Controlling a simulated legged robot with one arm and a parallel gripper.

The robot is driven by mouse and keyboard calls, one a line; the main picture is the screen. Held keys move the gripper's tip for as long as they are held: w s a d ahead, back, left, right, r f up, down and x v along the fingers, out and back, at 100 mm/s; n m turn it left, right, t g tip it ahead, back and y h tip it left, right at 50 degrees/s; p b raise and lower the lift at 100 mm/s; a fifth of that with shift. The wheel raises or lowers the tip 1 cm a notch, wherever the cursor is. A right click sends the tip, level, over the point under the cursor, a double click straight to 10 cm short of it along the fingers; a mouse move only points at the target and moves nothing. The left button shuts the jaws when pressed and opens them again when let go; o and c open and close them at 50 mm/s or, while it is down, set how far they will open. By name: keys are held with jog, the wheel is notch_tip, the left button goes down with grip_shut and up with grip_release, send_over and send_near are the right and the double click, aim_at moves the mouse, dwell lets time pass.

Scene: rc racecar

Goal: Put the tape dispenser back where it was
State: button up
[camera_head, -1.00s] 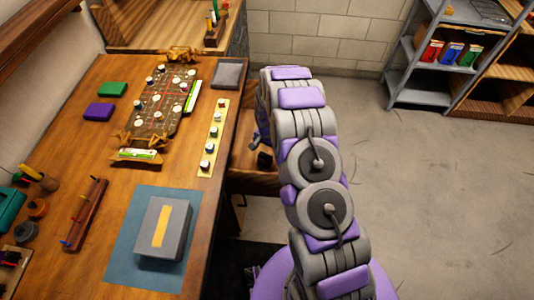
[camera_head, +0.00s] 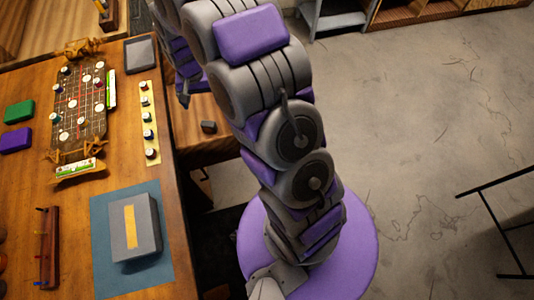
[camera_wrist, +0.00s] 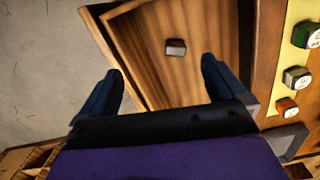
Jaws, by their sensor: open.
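A small dark grey block (camera_head: 208,127) lies on a brown wooden surface (camera_head: 215,148), like an open drawer, below the right edge of the workbench. It also shows in the wrist view (camera_wrist: 176,48), inside the wooden drawer. It is too small to tell for sure whether it is the tape dispenser; nothing else in view is clearly one. My gripper (camera_wrist: 163,72) is open and empty, its two dark fingers spread above the drawer, apart from the block. In the head view my gripper (camera_head: 184,98) is small and partly hidden by my arm.
The workbench (camera_head: 40,180) holds a track board (camera_head: 80,108), a yellow strip with several knobs (camera_head: 147,125), a grey tray (camera_head: 141,54), and a grey box with a yellow stripe (camera_head: 135,228) on a blue mat (camera_head: 105,270). Open floor (camera_head: 420,120) lies to the right.

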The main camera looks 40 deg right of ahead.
jog(key=s+r+n, duration=0.3)
jog(key=s+r, duration=1.2)
jog(key=s, duration=0.2)
jog(key=s+r+n+g, duration=0.1)
jog(key=s+r+n, duration=0.1)
jog(key=s, duration=1.5)
jog(key=shift+s+d+r, duration=0.25)
jog(key=shift+d+r, duration=0.2)
jog(key=shift+r, duration=0.25)
